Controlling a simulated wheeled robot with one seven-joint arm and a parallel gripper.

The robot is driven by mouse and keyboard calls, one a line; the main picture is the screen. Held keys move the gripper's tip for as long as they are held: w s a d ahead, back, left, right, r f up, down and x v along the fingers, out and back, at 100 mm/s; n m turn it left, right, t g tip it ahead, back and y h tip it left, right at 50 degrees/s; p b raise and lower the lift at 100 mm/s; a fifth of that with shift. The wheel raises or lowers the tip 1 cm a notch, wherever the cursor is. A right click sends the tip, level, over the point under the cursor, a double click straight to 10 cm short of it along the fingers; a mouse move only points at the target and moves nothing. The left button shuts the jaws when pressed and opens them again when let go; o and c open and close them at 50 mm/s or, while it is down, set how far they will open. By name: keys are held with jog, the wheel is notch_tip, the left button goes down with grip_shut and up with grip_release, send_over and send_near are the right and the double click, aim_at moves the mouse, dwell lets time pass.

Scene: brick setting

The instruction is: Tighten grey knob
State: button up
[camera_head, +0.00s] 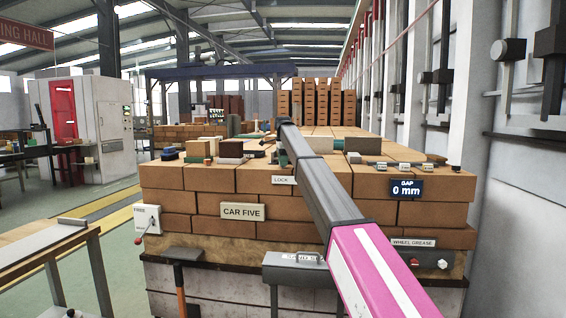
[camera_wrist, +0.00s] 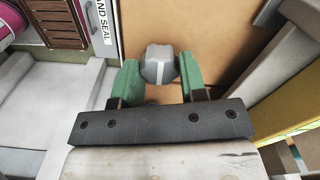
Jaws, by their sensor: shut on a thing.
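The grey knob (camera_wrist: 158,62) is a rounded grey piece with a white stripe on its face, seen in the wrist view against an orange-brown surface. My gripper (camera_wrist: 160,82) has green fingers, one on each side of the knob, and is shut on it. The white stripe points roughly up and down in that view. In the head view my arm reaches over the brick stack, and the knob cannot be made out there. A LOCK label (camera_head: 283,180) is on the front of the stack, left of my arm.
A brick stack (camera_head: 188,177) carries a CAR FIVE plate (camera_head: 242,211) and small blocks on top. A red button (camera_head: 413,262) is at lower right.

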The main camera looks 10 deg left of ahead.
jog(key=shift+r, duration=0.1)
jog(key=o, duration=0.9)
jog(key=shift+o, duration=0.2)
jog(key=shift+r, duration=0.1)
notch_tip(320, 180, up, 10)
jog(key=shift+r, duration=0.25)
jog(key=shift+s, duration=0.1)
